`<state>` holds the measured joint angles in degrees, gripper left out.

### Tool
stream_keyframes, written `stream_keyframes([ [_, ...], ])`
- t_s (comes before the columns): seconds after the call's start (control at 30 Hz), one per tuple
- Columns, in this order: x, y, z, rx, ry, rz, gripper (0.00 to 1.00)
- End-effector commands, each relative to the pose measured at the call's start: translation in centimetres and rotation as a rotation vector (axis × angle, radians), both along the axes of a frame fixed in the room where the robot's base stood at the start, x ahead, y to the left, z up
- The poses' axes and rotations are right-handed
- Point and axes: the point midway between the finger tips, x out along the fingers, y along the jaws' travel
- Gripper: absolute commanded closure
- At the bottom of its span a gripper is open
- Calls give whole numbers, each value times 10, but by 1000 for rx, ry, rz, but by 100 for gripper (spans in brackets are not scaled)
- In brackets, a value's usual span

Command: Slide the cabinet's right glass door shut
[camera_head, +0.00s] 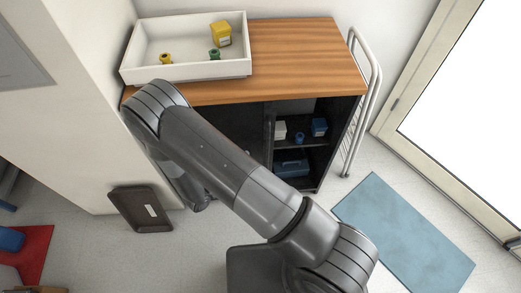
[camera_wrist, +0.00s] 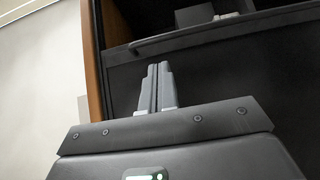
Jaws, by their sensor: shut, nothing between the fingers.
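The cabinet (camera_head: 309,57) has a wooden top and a dark front. The right part of its front is open, showing shelves inside. A dark door panel (camera_head: 267,125) stands left of this opening, partly hidden by my arm; I cannot tell the two doors apart. In the wrist view, my gripper (camera_wrist: 158,66) is shut and empty in front of a dark panel (camera_wrist: 240,75) with a long edge bar (camera_wrist: 215,30). The cabinet's wooden edge (camera_wrist: 92,60) is to the left. I cannot tell whether the fingertips touch the panel. My gripper is hidden in the head view.
A white tray (camera_head: 184,72) with yellow and green items sits on the cabinet. Blue and white items (camera_head: 319,127) and a blue case (camera_head: 291,164) are on the shelves. A white rack (camera_head: 365,100) stands at the right. A blue mat (camera_head: 405,230) and dark tray (camera_head: 140,208) are on the floor.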

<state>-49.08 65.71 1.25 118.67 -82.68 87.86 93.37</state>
Motion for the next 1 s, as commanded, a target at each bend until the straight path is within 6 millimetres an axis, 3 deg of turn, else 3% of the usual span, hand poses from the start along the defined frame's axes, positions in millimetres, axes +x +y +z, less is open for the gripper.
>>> stream_keyframes([
  [0.03, -6, 6, -17, -15, -6, 53, 100],
  [0.2, -17, 20, -53, -21, -37, 186, 100],
  [0.47, -17, 23, -69, -16, -50, 248, 100],
  [1.0, 64, -37, -69, -18, -48, 243, 100],
])
